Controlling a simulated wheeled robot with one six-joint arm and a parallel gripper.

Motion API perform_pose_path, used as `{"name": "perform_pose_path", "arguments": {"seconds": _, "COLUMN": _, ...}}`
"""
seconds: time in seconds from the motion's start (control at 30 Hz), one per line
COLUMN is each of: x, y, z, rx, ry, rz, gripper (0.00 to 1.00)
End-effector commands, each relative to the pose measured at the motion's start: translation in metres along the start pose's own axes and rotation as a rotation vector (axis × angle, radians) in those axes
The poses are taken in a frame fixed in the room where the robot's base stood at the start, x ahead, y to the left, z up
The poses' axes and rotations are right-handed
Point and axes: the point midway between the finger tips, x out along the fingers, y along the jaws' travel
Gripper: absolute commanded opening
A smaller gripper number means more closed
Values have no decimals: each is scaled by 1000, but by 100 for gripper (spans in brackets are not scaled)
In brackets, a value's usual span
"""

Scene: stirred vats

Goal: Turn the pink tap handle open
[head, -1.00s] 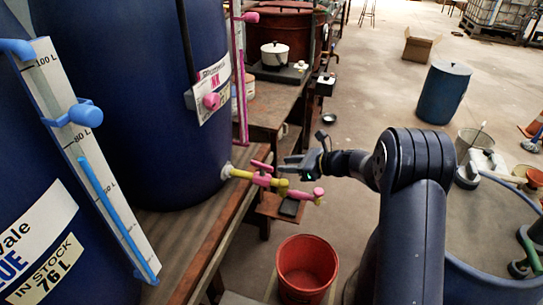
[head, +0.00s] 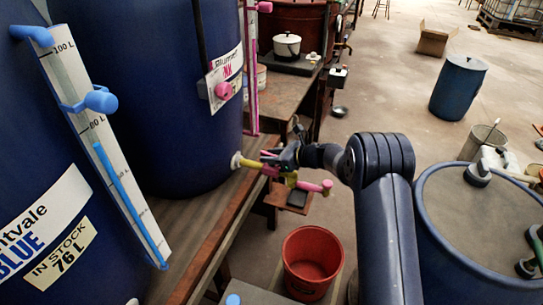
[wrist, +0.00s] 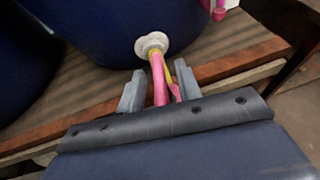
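The tap sticks out from the dark blue vat (head: 150,100) on a yellow pipe (head: 252,164). Its pink handle (wrist: 158,80) shows in the wrist view as a long strip running along the pipe from near the white flange (wrist: 152,44). In the head view my gripper (head: 282,158) is at the tap and hides most of the handle. The wrist view shows my gripper (wrist: 160,88) with its two grey fingers apart, one on each side of the handle and pipe. I see gaps beside the handle.
A red bucket (head: 312,262) stands on the floor below the tap. The wooden bench edge (head: 215,240) runs beneath the vats. A blue vat with a scale (head: 85,110) is at left.

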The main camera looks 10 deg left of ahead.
Motion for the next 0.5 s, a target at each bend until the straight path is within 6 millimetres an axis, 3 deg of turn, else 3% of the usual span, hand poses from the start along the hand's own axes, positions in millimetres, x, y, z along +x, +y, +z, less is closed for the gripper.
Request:
{"name": "perform_pose_path", "arguments": {"seconds": 0.4, "x": 0, "y": 0, "z": 0, "rx": 0, "ry": 0, "rz": 0, "gripper": 0}}
{"name": "perform_pose_path", "arguments": {"seconds": 0.5, "x": 0, "y": 0, "z": 0, "rx": 0, "ry": 0, "rz": 0, "gripper": 0}}
